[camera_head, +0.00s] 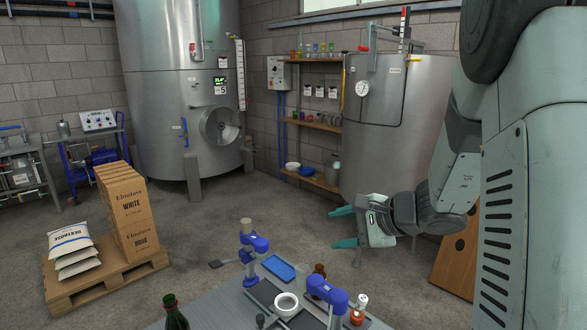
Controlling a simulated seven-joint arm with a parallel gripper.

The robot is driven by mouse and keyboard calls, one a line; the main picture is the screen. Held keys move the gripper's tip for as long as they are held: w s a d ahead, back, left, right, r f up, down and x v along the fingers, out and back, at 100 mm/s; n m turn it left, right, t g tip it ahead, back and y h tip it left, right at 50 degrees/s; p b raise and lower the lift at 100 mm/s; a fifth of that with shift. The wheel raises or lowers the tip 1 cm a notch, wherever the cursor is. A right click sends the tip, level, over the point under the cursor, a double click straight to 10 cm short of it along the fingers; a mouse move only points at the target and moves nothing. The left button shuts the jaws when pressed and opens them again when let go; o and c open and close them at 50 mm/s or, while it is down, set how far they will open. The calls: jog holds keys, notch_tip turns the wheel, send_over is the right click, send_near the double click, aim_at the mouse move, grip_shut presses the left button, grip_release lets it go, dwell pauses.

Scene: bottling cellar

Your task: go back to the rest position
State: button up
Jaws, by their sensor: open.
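My gripper (343,228) is at the right of the middle, on the end of my arm that comes in from the right. Its two green fingers are spread apart and point left, with nothing between them. It is in the air to the right of and above the work table (211,309), apart from everything on it.
The table holds a blue tray (278,268), two blue devices (256,243), a white ring-shaped dish (287,304), small bottles (359,303) and a dark green bottle (175,313). A pallet (84,292) with boxes and sacks stands left. Steel tanks (178,92) stand behind. Floor between is clear.

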jog(key=s+a+r+n+g, duration=0.2)
jog(key=s+a+r+n, duration=0.35)
jog(key=s, duration=0.25)
jog(key=s+d+r+n+h, duration=0.2)
jog(key=s+r+n+h, duration=0.1)
jog(key=s, duration=0.6)
jog(key=s+d+r+n+h, duration=0.3)
jog(key=s+r+n+h, duration=0.1)
jog(key=s, duration=0.6)
jog(key=shift+d+n+h, duration=0.25)
jog(key=shift+n+h, duration=0.45)
jog(key=shift+n, duration=0.15)
